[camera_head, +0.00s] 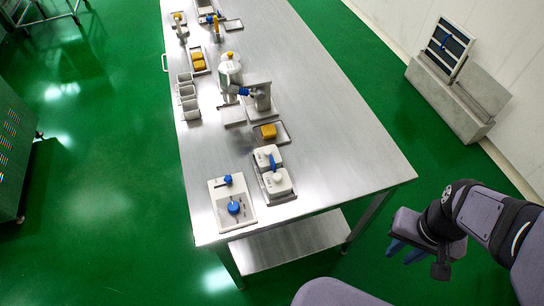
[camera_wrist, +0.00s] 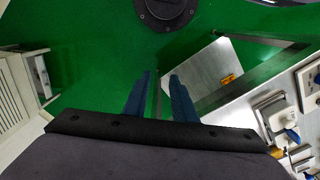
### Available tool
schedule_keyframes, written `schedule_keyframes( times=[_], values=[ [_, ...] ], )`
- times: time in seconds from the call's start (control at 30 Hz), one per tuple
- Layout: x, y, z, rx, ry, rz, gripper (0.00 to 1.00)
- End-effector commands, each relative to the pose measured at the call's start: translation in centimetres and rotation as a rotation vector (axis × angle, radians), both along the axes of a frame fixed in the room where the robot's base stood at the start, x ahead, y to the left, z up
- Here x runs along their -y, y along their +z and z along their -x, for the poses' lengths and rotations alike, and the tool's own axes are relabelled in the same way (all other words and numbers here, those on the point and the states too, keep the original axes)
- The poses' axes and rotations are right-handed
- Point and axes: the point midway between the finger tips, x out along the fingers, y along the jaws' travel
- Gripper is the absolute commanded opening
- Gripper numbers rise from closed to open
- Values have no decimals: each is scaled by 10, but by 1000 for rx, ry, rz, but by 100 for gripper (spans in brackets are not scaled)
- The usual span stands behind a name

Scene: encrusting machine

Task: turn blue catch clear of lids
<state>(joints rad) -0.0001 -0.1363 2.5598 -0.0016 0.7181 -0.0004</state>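A small blue catch (camera_head: 272,162) sits between two white lids, the far lid (camera_head: 266,155) and the near lid (camera_head: 277,181). It runs lengthwise from one towards the other and appears to overlap their facing edges. The lids cover containers in a metal tray near the front of the steel table. My gripper (camera_head: 406,250) is right of the table's front corner, over the floor and well apart from the catch. In the wrist view my gripper (camera_wrist: 160,100) has its two blue fingers apart with nothing between them. Table items show small at that view's right edge.
The steel table (camera_head: 340,140) has bare room right of the lids. A white panel with blue knobs (camera_head: 233,203) lies left of them. A tray with a yellow block (camera_head: 269,131) and a machine (camera_head: 258,94) stand behind. A grey block (camera_head: 450,100) stands by the wall.

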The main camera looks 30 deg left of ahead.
Motion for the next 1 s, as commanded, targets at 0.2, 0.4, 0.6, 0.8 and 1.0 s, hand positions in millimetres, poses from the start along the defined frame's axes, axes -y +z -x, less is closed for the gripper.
schedule_keyframes(
  times=[0.2,0.4,0.6,0.8,1.0],
  values=[
    [-13,9,-20,-1,50,0,25],
    [-63,32,-74,0,197,0,25],
    [-159,52,-125,-3,402,0,25],
    [-268,60,-139,-4,595,0,25],
    [-346,59,-126,-4,727,1,25]
  ],
)
